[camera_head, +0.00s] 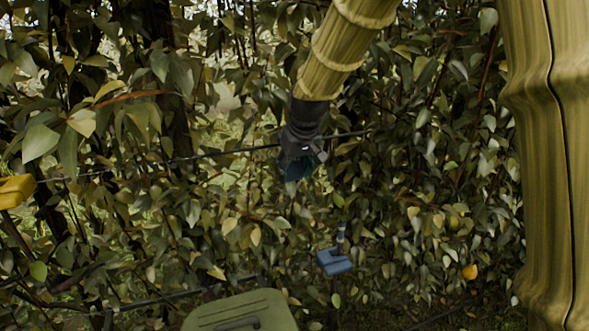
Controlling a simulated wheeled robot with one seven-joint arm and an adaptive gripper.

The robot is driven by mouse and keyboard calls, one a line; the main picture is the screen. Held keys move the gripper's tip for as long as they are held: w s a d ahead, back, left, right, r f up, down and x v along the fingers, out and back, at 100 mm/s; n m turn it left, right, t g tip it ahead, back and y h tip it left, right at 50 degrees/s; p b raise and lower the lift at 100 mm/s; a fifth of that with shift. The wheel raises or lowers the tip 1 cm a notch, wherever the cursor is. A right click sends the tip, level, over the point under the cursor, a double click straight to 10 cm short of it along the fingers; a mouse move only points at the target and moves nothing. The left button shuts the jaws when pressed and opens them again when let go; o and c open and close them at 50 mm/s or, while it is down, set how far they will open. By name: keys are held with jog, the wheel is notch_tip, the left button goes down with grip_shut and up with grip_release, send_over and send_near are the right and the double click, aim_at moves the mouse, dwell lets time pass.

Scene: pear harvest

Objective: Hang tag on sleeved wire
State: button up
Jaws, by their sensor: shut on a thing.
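My gripper (301,165) is at the upper middle of the view, at the end of my ribbed yellow-brown arm. It points down and is shut on a small dark teal piece, which seems to be the tag (296,171); its shape is mostly hidden by the dark fingers. A thin dark wire (235,151) runs across the foliage from the left and rises slightly to the right. It passes behind or beside my gripper, and I cannot tell whether the tag touches it. I cannot make out clearly where a sleeve begins or ends on the wire.
Dense leafy branches fill the background. A blue block-shaped thing with a short upright stem (333,262) is below my gripper. A green lidded box (240,312) is at the bottom, a yellow object (16,190) at the left edge. A lower wire (165,298) crosses the bottom left. An orange-yellow fruit (470,271) is at right.

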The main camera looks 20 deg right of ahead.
jog(key=o, duration=1.1)
